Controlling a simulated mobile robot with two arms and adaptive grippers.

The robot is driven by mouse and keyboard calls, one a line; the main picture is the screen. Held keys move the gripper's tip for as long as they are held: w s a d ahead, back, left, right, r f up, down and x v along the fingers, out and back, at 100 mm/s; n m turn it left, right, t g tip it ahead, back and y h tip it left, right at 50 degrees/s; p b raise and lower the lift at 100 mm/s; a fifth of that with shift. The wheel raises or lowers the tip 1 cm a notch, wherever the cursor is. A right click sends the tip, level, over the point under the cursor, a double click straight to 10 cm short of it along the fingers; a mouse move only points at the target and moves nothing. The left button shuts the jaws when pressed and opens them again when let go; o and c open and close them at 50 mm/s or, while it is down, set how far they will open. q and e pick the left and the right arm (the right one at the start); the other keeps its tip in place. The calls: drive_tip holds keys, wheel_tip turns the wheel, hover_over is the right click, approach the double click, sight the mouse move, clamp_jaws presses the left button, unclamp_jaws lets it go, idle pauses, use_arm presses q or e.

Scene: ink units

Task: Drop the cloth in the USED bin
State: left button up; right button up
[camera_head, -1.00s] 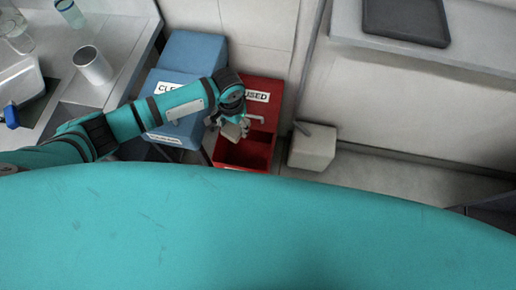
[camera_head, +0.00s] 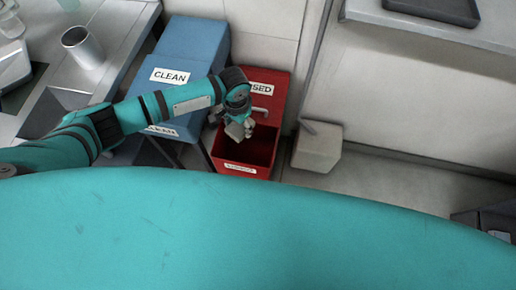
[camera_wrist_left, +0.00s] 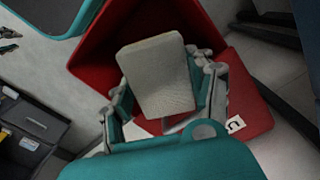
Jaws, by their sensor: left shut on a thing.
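The cloth is a pale grey-beige folded pad (camera_wrist_left: 157,75), held between the fingers of my left gripper (camera_wrist_left: 163,90). In the head view my left gripper (camera_head: 240,128) is over the open front of the red USED bin (camera_head: 245,169), and the cloth shows there as a small pale patch. In the left wrist view the red bin's walls (camera_wrist_left: 95,50) surround the cloth from behind, with the cloth above the opening. How far above the bin floor it is, I cannot tell. My right gripper is not in view.
A blue CLEAN bin (camera_head: 196,45) stands left of the red bin. A pale block-like box (camera_head: 318,148) is on the floor to its right. A metal cup (camera_head: 83,47) stands on the counter at left. A shelf with a dark tray (camera_head: 435,9) is at upper right.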

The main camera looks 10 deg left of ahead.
use_arm(q)
drive_tip(key=o, duration=1.1)
drive_tip(key=shift+r, duration=0.15)
wheel_tip(320, 180, up, 12)
